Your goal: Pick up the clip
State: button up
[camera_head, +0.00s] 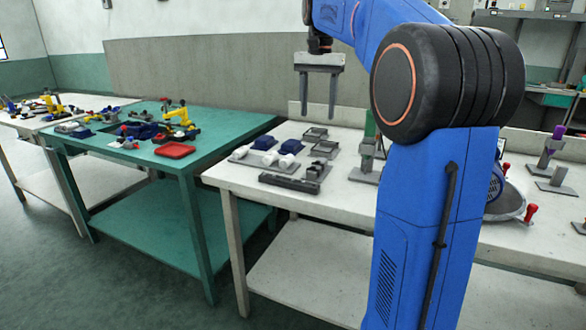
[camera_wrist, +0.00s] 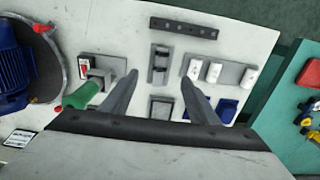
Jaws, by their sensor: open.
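My gripper (camera_head: 318,108) is open and empty, pointing down above the white table. In the wrist view its two fingers (camera_wrist: 160,76) stand apart, with a small dark grey piece (camera_wrist: 158,64) on a grey base between and beyond their tips. This piece may be the clip, but I cannot tell for sure. In the head view a similar dark piece (camera_head: 314,171) lies on the table beside a long dark bar (camera_head: 288,184). The bar, with holes along it, also shows in the wrist view (camera_wrist: 183,27). Nothing touches the fingers.
White cylinders (camera_wrist: 213,72) stand on a grey plate to the right. Blue trays (camera_head: 265,143) and grey trays (camera_head: 325,149) lie behind. A green-handled part (camera_wrist: 80,95) stands to the left in the wrist view, near a blue motor (camera_wrist: 12,70). A green table (camera_head: 150,150) adjoins.

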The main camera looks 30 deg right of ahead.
jog(key=f, duration=1.2)
jog(key=shift+w, duration=0.3)
jog(key=shift+s+a+f, duration=0.1)
jog(key=shift+a+f, duration=0.05)
jog(key=shift+f, duration=1.2)
jog(key=shift+s+a+f, duration=0.1)
jog(key=shift+a+f, duration=0.05)
jog(key=shift+f, duration=1.15)
jog(key=c, duration=1.1)
